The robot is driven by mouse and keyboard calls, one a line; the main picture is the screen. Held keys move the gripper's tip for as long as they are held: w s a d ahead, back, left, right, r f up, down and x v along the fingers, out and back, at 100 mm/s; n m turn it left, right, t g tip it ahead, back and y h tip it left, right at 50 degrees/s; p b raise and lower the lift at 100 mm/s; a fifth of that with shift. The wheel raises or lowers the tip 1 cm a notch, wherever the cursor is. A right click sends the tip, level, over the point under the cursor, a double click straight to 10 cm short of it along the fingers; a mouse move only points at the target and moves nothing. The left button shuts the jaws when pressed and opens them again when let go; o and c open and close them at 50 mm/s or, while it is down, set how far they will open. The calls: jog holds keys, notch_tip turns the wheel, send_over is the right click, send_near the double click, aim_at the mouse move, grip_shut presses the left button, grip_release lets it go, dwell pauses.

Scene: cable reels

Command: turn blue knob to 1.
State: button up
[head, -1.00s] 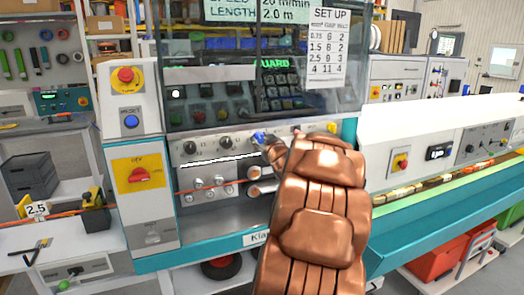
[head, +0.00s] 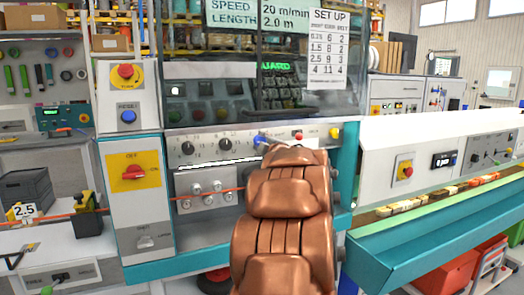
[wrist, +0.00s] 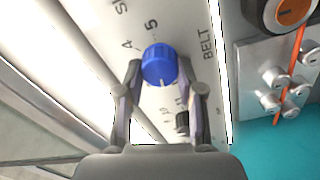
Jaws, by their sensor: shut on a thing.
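The blue knob (head: 259,139) sits on the machine's front panel, right of two black knobs, partly hidden by my arm in the head view. In the wrist view the blue knob (wrist: 160,65) is between the two fingertips of my gripper (wrist: 160,68), which is shut on it from both sides. A small pale mark shows at the knob's lower edge. The printed digits 4 and 5 show above and left of it, and the word BELT to its right.
A black knob (wrist: 182,122) shows between the fingers, below the blue one. A red switch (head: 134,172) is left on the machine. A set-up chart (head: 328,48) hangs above.

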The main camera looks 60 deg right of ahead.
jog(key=shift+f+n+b, duration=0.1)
jog(key=shift+n+b, duration=0.85)
jog(key=shift+n, duration=0.75)
jog(key=o, duration=1.1)
jog(key=shift+o, duration=0.2)
jog(key=v, duration=1.2)
jog(key=shift+d, duration=0.1)
